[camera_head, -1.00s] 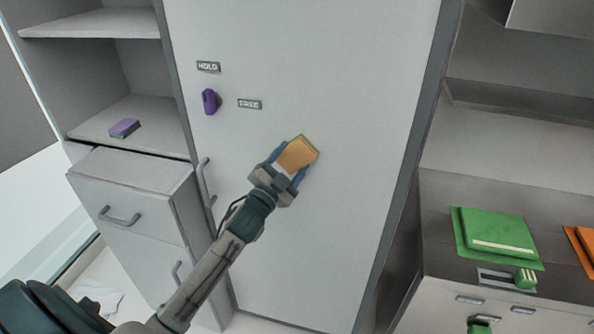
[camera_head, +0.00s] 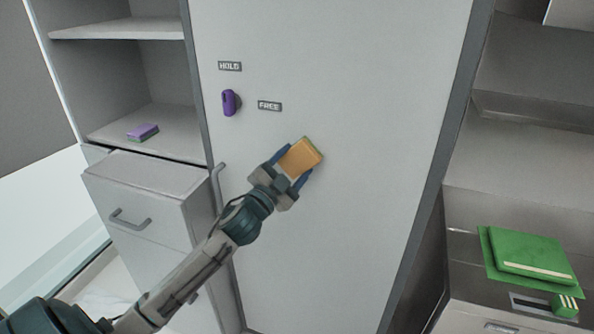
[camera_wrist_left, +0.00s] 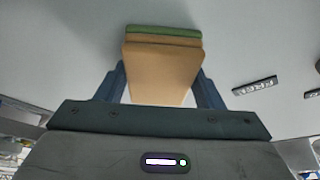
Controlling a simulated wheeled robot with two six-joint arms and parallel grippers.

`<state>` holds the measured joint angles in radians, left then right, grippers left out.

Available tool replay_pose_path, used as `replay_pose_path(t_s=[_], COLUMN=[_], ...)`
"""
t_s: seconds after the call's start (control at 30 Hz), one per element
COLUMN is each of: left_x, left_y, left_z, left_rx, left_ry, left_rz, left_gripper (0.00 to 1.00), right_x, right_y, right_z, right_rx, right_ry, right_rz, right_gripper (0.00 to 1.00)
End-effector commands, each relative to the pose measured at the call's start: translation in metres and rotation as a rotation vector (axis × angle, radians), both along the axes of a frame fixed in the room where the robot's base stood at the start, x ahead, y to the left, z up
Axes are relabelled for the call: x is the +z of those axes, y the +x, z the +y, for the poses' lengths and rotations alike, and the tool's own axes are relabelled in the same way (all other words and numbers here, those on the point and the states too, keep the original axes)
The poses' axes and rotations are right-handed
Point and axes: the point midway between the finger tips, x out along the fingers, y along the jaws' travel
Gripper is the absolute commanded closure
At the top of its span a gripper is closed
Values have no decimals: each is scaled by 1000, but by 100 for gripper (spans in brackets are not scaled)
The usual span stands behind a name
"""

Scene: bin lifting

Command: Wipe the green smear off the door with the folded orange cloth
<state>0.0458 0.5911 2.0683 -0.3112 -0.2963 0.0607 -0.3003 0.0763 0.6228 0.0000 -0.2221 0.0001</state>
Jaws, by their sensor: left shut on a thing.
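My left gripper (camera_head: 294,165) is shut on an orange block (camera_head: 301,156) with a thin green layer on its far side, looking more like a sponge than a folded cloth. In the left wrist view the orange block (camera_wrist_left: 162,72) sits between the two blue fingers, green layer outermost. It is held at the pale grey door (camera_head: 350,80); I cannot tell whether it touches. No green smear shows on the visible door; the block and gripper hide a part of it. My right gripper is not in view.
A purple knob (camera_head: 230,102) sits on the door near the HOLD label (camera_head: 230,66) and FREE label (camera_head: 270,105). A door handle (camera_head: 218,185) is at left. A purple sponge (camera_head: 142,132) lies on the left shelf. Folded green cloth (camera_head: 530,252) lies on the right counter.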

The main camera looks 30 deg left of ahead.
Motion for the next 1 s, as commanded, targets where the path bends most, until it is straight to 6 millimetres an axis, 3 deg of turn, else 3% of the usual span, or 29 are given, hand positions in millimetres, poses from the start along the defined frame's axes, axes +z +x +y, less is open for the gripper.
replay_pose_path(t_s=[0.27,0.7,1.0], left_x=[-1,-3,0], left_y=[-2,-43,-59], left_z=[0,-11,-14], left_rx=[0,-1,0], left_ry=[0,3,0], left_rz=[0,1,0], left_gripper=[57,57,57], right_x=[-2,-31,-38], right_y=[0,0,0], right_z=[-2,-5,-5], right_rx=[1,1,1], right_ry=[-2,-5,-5], right_rz=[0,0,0], right_gripper=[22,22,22])
